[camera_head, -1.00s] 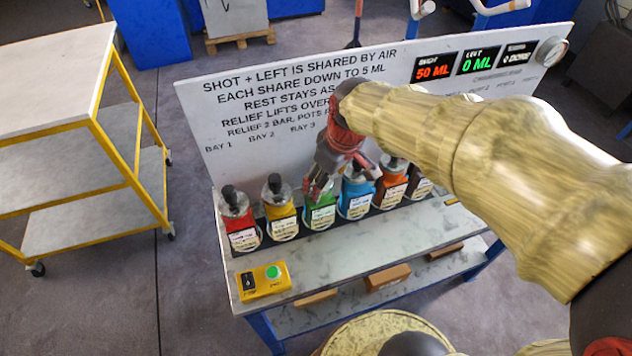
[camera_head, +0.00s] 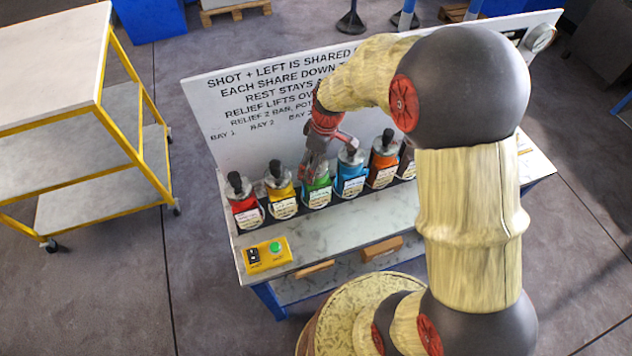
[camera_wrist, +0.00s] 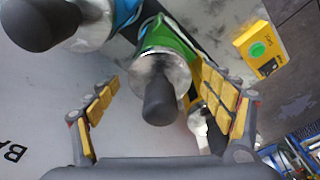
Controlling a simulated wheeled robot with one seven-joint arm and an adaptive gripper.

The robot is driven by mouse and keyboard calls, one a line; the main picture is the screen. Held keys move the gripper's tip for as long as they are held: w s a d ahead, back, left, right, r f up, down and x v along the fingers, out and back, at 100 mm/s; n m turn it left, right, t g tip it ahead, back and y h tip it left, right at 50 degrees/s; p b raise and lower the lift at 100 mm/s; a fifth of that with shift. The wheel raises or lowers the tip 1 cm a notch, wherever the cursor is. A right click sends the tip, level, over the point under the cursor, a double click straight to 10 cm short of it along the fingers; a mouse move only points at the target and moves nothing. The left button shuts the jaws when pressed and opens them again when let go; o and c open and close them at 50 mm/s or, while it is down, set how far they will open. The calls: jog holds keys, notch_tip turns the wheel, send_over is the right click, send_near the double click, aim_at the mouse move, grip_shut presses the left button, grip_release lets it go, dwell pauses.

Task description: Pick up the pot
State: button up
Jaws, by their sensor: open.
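Several flanged pots with grey metal tops and black knobs stand in a row on the bench. The green pot (camera_head: 317,193) is third from the left. My gripper (camera_head: 322,158) is over its top, open. In the wrist view, the green pot (camera_wrist: 178,38) has its metal top and black knob between my spread fingers (camera_wrist: 160,85), with no clear contact. The blue pot (camera_head: 351,180) stands to its right, the yellow pot (camera_head: 282,202) to its left. My gripper partly hides the green pot's top in the head view.
The red pot (camera_head: 246,209) is at the row's left end, the orange pot (camera_head: 384,167) near the right. A lettered panel (camera_head: 225,150) stands close behind. A yellow button box (camera_head: 266,254) sits at the bench's front left. A yellow-framed cart (camera_head: 85,165) stands left.

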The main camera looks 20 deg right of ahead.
notch_tip(320, 180, down, 2)
jog(key=shift+w+a+f, duration=0.1)
jog(key=shift+w+f, duration=0.05)
jog(key=c, duration=0.3)
jog(key=c, duration=1.8)
grip_shut()
